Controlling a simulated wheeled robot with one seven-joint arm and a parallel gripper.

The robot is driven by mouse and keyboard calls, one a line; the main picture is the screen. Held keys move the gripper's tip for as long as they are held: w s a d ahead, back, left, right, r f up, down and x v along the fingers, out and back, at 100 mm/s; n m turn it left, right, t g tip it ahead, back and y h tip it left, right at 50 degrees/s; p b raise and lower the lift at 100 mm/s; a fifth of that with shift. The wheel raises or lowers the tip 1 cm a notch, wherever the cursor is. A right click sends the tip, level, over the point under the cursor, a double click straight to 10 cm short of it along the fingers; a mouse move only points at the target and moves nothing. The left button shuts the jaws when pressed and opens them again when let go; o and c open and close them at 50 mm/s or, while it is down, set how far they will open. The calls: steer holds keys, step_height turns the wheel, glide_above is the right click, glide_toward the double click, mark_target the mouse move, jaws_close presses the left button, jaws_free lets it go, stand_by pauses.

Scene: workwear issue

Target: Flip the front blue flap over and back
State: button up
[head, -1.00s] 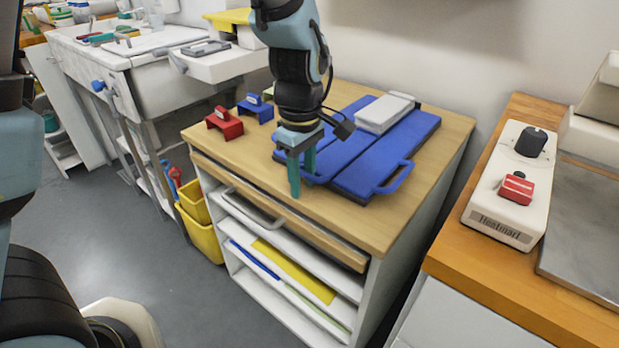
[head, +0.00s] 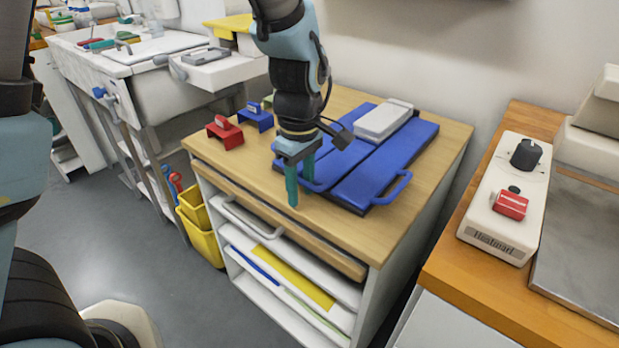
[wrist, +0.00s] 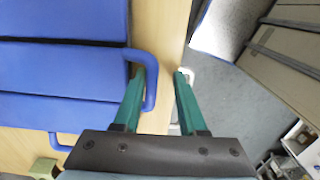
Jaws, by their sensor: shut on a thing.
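A blue folding board lies flat on the wooden cabinet top. Its long flap on the right (head: 375,168) has a blue loop handle (head: 392,187) on its near end. A blue panel (head: 338,165) beside it has a loop handle at the front edge. My gripper (head: 300,190) is at that front handle. The gripper hides part of the board's left side in the head view.
A grey-white block (head: 383,121) sits on the board's back. Red (head: 225,133) and blue (head: 254,116) brackets stand at the left of the top. A sink is further left, and a counter with a white dial unit (head: 503,195) is at right. The front wood strip is bare.

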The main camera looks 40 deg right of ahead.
steer(key=shift+r+p, duration=2.3)
steer(key=shift+r, duration=0.55)
steer(key=shift+a, duration=0.1)
